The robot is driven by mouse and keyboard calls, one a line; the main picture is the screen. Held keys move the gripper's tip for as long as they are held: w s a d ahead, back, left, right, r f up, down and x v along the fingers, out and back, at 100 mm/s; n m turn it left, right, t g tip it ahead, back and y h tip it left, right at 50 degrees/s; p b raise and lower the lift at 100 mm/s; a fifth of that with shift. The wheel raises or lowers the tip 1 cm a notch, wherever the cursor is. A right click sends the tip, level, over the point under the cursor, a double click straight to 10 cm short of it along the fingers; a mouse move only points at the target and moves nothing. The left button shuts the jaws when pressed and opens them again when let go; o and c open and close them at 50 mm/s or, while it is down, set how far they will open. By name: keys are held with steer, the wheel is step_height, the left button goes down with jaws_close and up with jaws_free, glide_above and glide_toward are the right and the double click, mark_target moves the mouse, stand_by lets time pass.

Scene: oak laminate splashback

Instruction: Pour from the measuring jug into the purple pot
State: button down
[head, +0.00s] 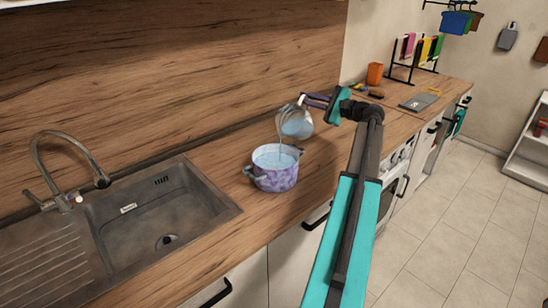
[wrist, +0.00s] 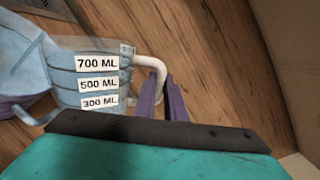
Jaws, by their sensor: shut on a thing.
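The measuring jug (head: 297,123) is clear, with a pale blue liquid inside. It is held tilted above the purple pot (head: 276,180), and a thin stream falls from it into the pot. The pot stands on the wooden counter and holds pale blue liquid. My gripper (head: 318,101) is shut on the jug's handle, to the right of the jug. In the wrist view the jug (wrist: 97,88) shows labels for 700, 500 and 300 ML, and the purple fingers of my gripper (wrist: 168,98) are at its white handle. Part of the pot's purple side (wrist: 12,107) shows at the left.
A grey sink (head: 150,215) with a tap (head: 65,160) lies left of the pot. An orange cup (head: 374,74), a grey board (head: 418,103) and a rack of coloured boards (head: 420,50) stand further right. The wooden splashback (head: 170,70) rises behind the jug.

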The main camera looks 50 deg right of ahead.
steer(key=d+f+m+y+b, duration=0.1)
steer(key=d+f+m+b, duration=0.2)
steer(key=d+f+m, duration=0.1)
steer(key=shift+w+d+f+m+t+b, duration=0.15)
steer(key=shift+d+f+m+t+b, duration=0.15)
steer(key=shift+d+m, duration=0.6)
steer(key=shift+d+f+n, duration=0.1)
steer(key=shift+d+n, duration=0.2)
steer(key=shift+d, duration=0.05)
steer(key=shift+w+d+f+m+y+b, duration=0.1)
steer(key=shift+d+f+m+y+b, duration=0.2)
steer(key=shift+d+f+m, duration=0.35)
steer(key=shift+d+f+m+y+b, duration=0.25)
steer(key=shift+f+m, duration=0.15)
steer(key=shift+f, duration=0.4)
steer(key=shift+w+d+f+m+y+b, duration=0.1)
steer(key=shift+d+f+m+y+b, duration=0.2)
steer(key=shift+d+f+m, duration=0.35)
steer(key=shift+a, duration=0.2)
